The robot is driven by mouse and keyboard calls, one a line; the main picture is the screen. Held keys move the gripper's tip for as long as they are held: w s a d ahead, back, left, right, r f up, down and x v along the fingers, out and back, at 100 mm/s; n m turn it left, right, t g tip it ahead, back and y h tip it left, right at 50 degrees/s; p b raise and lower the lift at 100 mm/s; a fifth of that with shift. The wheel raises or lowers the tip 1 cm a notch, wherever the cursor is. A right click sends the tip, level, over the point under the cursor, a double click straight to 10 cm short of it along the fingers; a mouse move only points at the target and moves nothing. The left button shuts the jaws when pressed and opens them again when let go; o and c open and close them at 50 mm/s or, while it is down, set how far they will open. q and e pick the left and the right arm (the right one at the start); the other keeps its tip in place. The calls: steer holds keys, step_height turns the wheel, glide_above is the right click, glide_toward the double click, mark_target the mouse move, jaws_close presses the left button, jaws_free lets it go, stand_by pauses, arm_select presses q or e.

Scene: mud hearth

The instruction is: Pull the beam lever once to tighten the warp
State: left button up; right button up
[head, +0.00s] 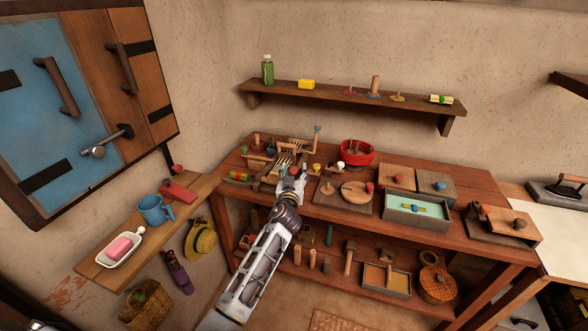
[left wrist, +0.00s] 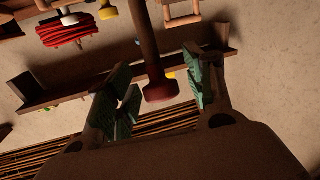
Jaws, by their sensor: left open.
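My left gripper (head: 292,182) reaches over the workbench toward the small wooden loom parts at the bench's back left. It is open. In the left wrist view its two green-padded fingers (left wrist: 160,88) stand on either side of a dark wooden lever with a red knob (left wrist: 160,90). The fingers look apart from the knob, with a gap on each side. In the head view a red knob (head: 293,170) shows at the gripper's tips. The rest of the lever is mostly hidden there. My right gripper is not in view.
The bench (head: 440,238) also holds a red coil (head: 357,152), a teal-lined tray (head: 417,212) and wooden boards with knobs. A wall shelf (head: 350,100) is above. A side shelf (head: 100,272) with a blue mug (head: 156,210) is at left.

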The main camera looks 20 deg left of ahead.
arm_select(q)
steer(key=shift+w, duration=0.15)
steer(key=shift+r, duration=0.1)
jaws_close()
stand_by(0.3)
